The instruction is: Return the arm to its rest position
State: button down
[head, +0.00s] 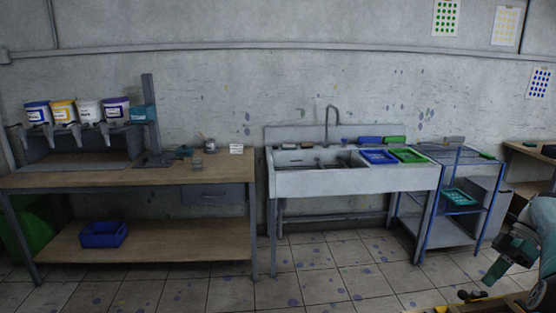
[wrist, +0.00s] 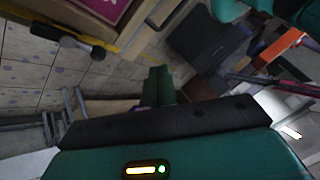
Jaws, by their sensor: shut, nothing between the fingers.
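My gripper (head: 495,271) shows at the lower right of the head view, green and dark, pointing down and to the left. In the wrist view its green fingers (wrist: 158,85) are together with nothing between them. It hangs in the air, clear of the sink and the benches. The rest of my arm runs out of the right edge of the head view.
A wooden workbench (head: 218,174) with paint tubs (head: 88,110) stands at left. A sink (head: 350,181) with blue and green trays is in the middle. A blue-framed rack (head: 451,211) stands right of it.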

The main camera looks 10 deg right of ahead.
jog(key=w+a+r+m+h, duration=0.2)
jog(key=a+r+h, duration=0.15)
jog(key=a, duration=0.85)
jog(key=w+a+r+m+h, duration=0.1)
jog(key=a+r+m+h, duration=0.3)
jog(key=a, duration=0.9)
jog(key=s+a+f+m+t, duration=0.2)
jog(key=s+a+t, duration=0.1)
jog(key=s+a, duration=0.4)
jog(key=s+a+f+m+t, duration=0.2)
jog(key=s+a+m+t, duration=0.1)
jog(key=s+a, duration=0.5)
jog(key=a, duration=0.2)
jog(key=shift+s+a+f+t, duration=0.15)
jog(key=shift+s+a+t, duration=0.05)
jog(key=shift+a+t, duration=0.2)
jog(key=shift+d+h, duration=0.25)
